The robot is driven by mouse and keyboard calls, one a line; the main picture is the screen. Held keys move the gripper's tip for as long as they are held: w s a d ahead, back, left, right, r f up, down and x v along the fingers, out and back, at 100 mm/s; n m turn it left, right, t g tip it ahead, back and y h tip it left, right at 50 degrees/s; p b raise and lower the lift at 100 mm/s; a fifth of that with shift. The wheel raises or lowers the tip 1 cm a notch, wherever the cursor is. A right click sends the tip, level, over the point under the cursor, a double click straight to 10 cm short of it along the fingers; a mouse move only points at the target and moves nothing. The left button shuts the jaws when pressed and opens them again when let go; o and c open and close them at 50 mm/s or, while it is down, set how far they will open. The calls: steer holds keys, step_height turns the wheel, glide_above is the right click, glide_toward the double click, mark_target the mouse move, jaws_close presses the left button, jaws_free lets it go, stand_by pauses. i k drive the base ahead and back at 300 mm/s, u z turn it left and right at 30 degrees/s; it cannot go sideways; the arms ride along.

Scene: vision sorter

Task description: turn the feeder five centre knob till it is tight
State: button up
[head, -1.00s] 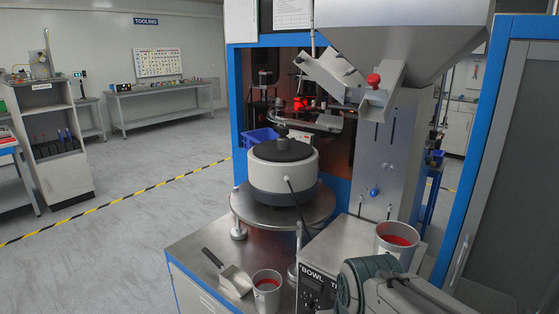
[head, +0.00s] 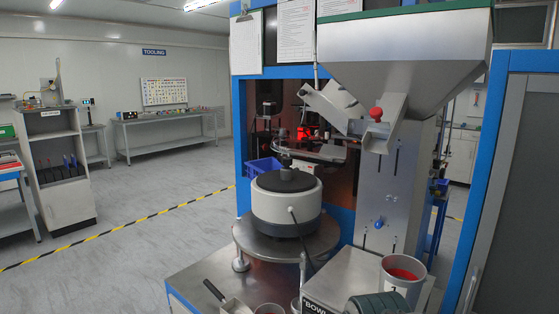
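The bowl feeder (head: 287,208) is a white drum with a dark base and a black top, standing on a round steel plate (head: 325,238). A small grey centre knob (head: 285,163) stands upright on the middle of its black top. I cannot tell from here whether the knob is tight. No feeder number is readable. Only a ribbed dark part of my arm shows at the bottom edge, right of centre. My gripper is not in view, and nothing touches the knob.
A steel hopper (head: 405,65) with a chute and red knob (head: 376,114) overhangs right of the feeder. A bucket with red contents (head: 402,280) stands at front right. A blue bin (head: 262,169) is behind the feeder. Open floor lies left, beyond a yellow-black line (head: 130,227).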

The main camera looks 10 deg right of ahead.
mark_target(286, 162)
steer(key=u, duration=1.6)
steer(key=i, duration=4.1)
steer(key=z, duration=4.25)
steer(key=i, duration=0.5)
